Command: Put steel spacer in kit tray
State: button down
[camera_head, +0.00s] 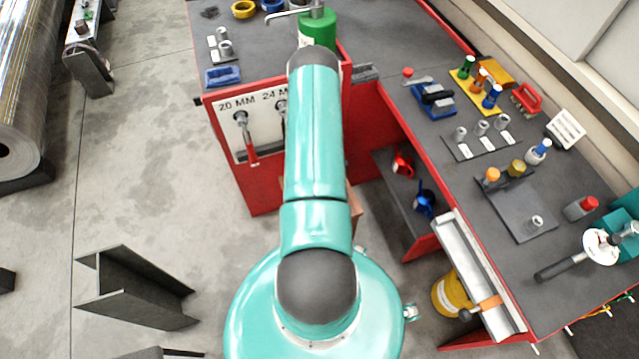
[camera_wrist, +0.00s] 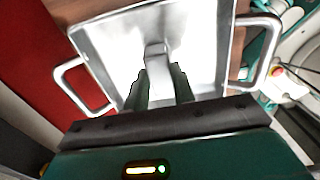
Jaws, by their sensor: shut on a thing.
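In the wrist view, my gripper (camera_wrist: 159,76) is shut on a small pale steel piece, the steel spacer (camera_wrist: 156,50), which shows between and beyond the fingertips. Behind it is a bright metal tray with a handle on each side, the kit tray (camera_wrist: 210,90). The spacer appears over the tray's inside; I cannot tell whether it touches the bottom. In the head view, my arm hides my gripper, the held spacer and the tray.
The tray sits on a brown wooden surface (camera_wrist: 238,40). In the head view, a red-framed workbench (camera_head: 600,180) at right carries several steel cylinders (camera_head: 482,127), bottles and tools. A steel beam (camera_head: 130,290) lies on the floor at left. Open floor (camera_head: 140,190) is left of the bench.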

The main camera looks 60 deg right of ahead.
jog(key=c, duration=1.2)
grip_release()
jog(key=shift+o, duration=0.2)
